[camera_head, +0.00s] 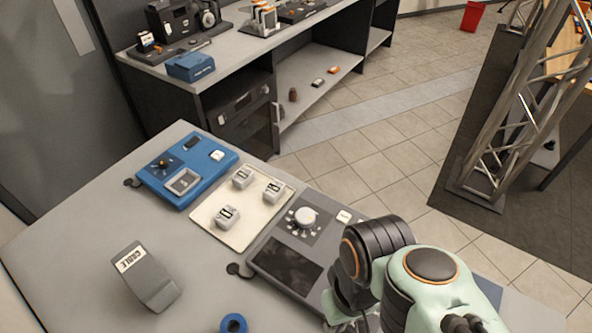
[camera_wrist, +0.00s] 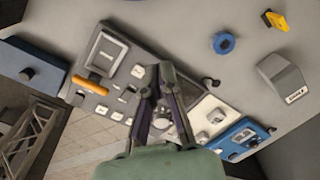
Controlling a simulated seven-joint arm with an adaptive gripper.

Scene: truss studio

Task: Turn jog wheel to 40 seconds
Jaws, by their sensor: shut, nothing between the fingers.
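A pale round knob (camera_head: 305,216), which looks like the jog wheel, sits on a dark grey panel (camera_head: 262,262) with marks around it. A dark screen (camera_head: 289,265) lies in front of it. I cannot read its setting. In the wrist view my gripper (camera_wrist: 159,78) is shut and empty, above the consoles. Its fingers partly hide the dark panel and the pale knob (camera_wrist: 164,121) behind them. In the head view my arm covers the panel's right side and mostly hides the gripper.
A cream board (camera_head: 239,237) with three grey blocks and a blue console (camera_head: 205,158) stand left of the panel. A grey wedge marked CABLE (camera_head: 151,280) and a blue ring (camera_head: 233,324) lie on the table.

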